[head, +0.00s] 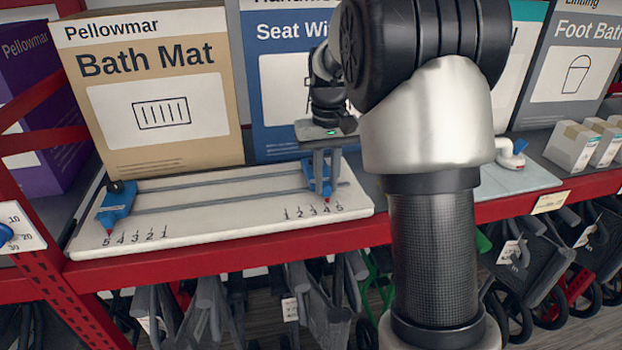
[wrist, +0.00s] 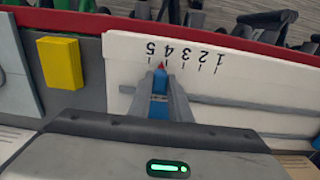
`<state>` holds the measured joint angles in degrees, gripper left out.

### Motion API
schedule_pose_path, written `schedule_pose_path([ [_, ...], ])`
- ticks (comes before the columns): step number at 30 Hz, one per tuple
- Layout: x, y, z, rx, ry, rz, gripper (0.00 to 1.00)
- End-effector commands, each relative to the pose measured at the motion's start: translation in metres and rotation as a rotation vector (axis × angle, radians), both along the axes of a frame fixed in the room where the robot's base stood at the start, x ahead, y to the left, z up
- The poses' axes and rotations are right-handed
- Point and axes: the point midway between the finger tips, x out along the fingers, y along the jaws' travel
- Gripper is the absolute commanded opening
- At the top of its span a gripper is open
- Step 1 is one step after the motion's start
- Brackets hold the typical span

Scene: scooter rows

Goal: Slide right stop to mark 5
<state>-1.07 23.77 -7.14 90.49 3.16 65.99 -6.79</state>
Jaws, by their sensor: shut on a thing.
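The right stop (head: 318,178) is a blue slider with a red pointer, near the right end of the rails on a white board (head: 240,222). Its blue body also shows in the wrist view (wrist: 159,83). My gripper (head: 326,165) points down from above and is shut on the stop; in the wrist view the two fingers (wrist: 159,92) are on either side of it. The red pointer (wrist: 160,66) is at about mark 4, perhaps slightly toward 5. The right scale (head: 313,212) runs 1 to 5, with 5 outermost.
The left stop (head: 117,203) is blue and stands near 5 on its own scale. A Bath Mat box (head: 150,90) and a blue box (head: 280,100) stand behind the board. A yellow block (wrist: 60,63) lies beyond the board's end near mark 5.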

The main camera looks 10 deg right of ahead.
Motion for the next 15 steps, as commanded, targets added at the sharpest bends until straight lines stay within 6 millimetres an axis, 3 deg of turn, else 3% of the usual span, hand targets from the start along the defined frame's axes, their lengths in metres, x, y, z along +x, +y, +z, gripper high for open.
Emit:
schedule_pose_path([
  [4,0.000,-0.023,0.002,-0.001,-0.001,-0.003,0.00],
  [14,0.001,-0.029,0.002,-0.005,-0.004,-0.001,0.00],
  [15,0.001,-0.029,0.002,-0.005,-0.004,-0.002,0.22],
])
